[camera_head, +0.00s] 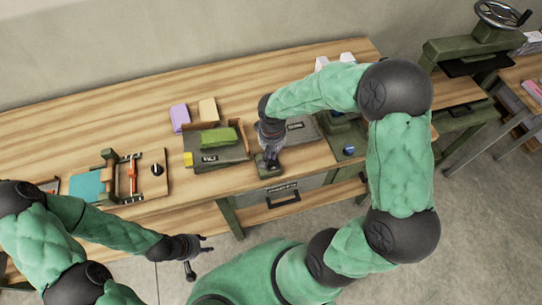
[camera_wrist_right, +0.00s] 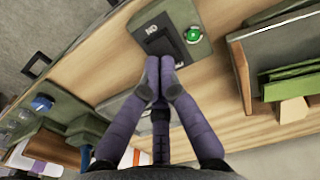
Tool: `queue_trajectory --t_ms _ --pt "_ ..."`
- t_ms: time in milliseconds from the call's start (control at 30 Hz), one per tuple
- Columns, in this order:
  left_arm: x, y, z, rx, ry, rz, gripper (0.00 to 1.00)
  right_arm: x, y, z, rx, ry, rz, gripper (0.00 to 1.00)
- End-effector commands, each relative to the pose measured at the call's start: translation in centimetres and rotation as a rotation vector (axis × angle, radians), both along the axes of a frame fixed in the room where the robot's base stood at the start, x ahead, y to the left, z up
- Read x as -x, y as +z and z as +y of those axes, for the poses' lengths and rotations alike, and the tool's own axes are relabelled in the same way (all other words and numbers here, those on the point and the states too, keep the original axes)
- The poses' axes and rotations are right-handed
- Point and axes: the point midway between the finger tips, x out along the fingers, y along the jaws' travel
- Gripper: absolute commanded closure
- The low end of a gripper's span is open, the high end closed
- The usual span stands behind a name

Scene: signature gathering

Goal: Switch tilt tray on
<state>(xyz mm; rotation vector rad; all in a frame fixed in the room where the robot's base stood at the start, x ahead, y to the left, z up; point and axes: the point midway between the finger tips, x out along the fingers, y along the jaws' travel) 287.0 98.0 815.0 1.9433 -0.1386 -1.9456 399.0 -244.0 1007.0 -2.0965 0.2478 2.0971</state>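A small olive switch box (camera_head: 268,169) stands near the table's front edge, right of a grey tray (camera_head: 222,162) holding a green block (camera_head: 218,138). In the right wrist view the box (camera_wrist_right: 200,52) has a black switch panel (camera_wrist_right: 162,42), an upside-down ON label and a round green light or button (camera_wrist_right: 194,35). My right gripper (camera_head: 267,152) is right at the box; its fingertips (camera_wrist_right: 164,66) are together at the panel's edge, empty. Contact and the switch's position are unclear. My left gripper (camera_head: 205,248) is open and empty in front of the table.
Purple (camera_head: 180,117) and tan (camera_head: 208,109) blocks lie behind the tray. A wooden board with a red-handled device (camera_head: 132,175) is at left. Another grey tray (camera_head: 302,130) and a blue-knobbed box (camera_head: 348,151) are at right, close to my right arm. A drawer (camera_head: 284,200) is below the tabletop.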

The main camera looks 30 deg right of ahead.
Motion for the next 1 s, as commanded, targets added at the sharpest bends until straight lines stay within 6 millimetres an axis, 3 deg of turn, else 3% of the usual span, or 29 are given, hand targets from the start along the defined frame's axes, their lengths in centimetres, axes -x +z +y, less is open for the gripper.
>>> queue_trajectory --t_ms 500,1000 --pt "0.0 2.4 0.0 0.0 0.0 0.0 0.6 0.0 3.5 0.0 0.0 -0.001 -0.001 1.0" --pt "0.0 2.3 0.0 0.0 0.0 0.0 0.6 0.0 3.5 0.0 0.0 -0.001 0.0 1.0"
